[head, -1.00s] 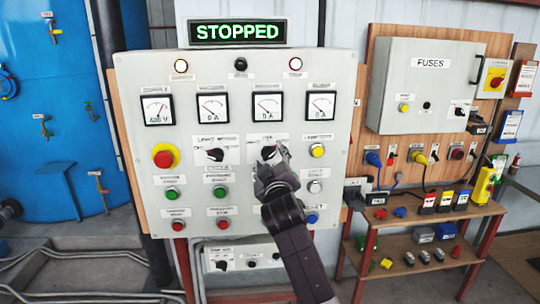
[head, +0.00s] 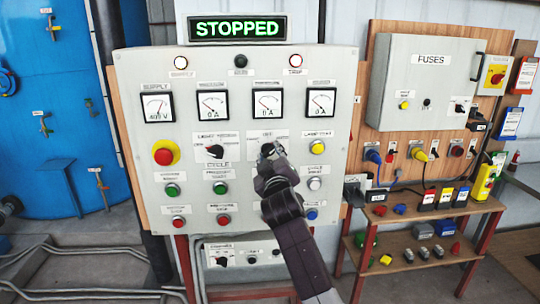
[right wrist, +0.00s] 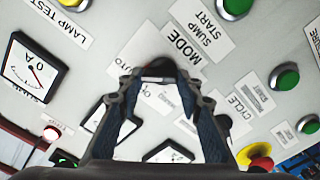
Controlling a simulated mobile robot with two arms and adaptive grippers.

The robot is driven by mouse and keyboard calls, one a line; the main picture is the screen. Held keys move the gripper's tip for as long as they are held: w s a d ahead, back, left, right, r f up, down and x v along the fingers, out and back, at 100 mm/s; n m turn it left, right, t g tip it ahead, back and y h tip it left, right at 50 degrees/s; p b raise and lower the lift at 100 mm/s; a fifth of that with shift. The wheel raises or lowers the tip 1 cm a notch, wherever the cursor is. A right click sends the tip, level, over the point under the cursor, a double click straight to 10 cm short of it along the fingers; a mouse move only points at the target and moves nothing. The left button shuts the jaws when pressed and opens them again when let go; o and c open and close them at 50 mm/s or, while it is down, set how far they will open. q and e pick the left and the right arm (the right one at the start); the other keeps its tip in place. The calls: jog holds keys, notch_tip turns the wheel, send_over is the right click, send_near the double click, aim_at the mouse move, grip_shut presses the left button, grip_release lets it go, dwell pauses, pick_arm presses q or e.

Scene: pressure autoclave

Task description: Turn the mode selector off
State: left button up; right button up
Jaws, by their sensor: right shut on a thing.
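The mode selector is a small dark knob (right wrist: 158,70) on the grey control panel (head: 133,85). It shows in the right wrist view below the MODE label (right wrist: 181,44), with partly covered AUTO and OFF labels beside it. My right gripper (right wrist: 160,78) is shut on the knob, one fingertip at each side. In the head view the right gripper (head: 270,153) covers most of the knob, so its pointing direction is hard to read. The display (head: 237,28) above the panel reads STOPPED in green. My left gripper is not in view.
Another selector (head: 215,151) sits left of the gripper. A red emergency button (head: 164,155), green buttons (head: 220,188) and a yellow button (head: 318,147) surround it. A fuse box (head: 425,85) and a shelf (head: 408,213) with coloured parts are at the right.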

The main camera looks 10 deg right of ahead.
jog(key=shift+n, duration=0.3)
jog(key=n+p, duration=0.3)
jog(key=n, duration=0.1)
jog(key=shift+a+r, duration=0.1)
jog(key=shift+r, duration=0.05)
jog(key=shift+a+f+n+p, duration=0.1)
jog(key=shift+f+n+p, duration=0.1)
jog(key=shift+n+p, duration=1.85)
jog(key=shift+n+b, duration=0.55)
jog(key=shift+n, duration=0.1)
jog(key=o, duration=1.2)
jog(key=shift+c, duration=0.2)
jog(key=shift+s, duration=0.1)
jog(key=s, duration=1.2)
jog(key=shift+w, duration=0.1)
